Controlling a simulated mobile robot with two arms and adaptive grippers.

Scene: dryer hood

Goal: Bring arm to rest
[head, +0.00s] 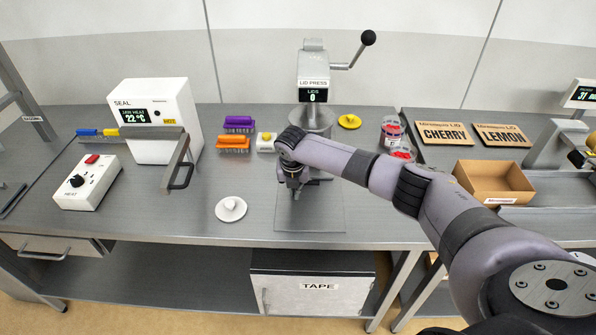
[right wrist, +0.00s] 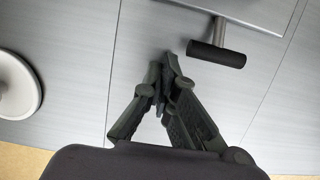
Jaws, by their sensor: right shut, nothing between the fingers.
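My right arm reaches in from the lower right of the head view. Its gripper (head: 294,188) points down over the metal bench, in front of the lid press (head: 312,75). In the right wrist view the two dark fingers of the right gripper (right wrist: 165,72) meet at their tips with nothing between them. The gripper is shut and empty. My left arm and gripper do not show.
A white knobbed disc (head: 231,209) lies left of the gripper. The SEAL machine (head: 160,105) stands farther left. An open cardboard box (head: 494,184) is at the right. A dark handle (right wrist: 216,55) shows near the fingertips in the right wrist view.

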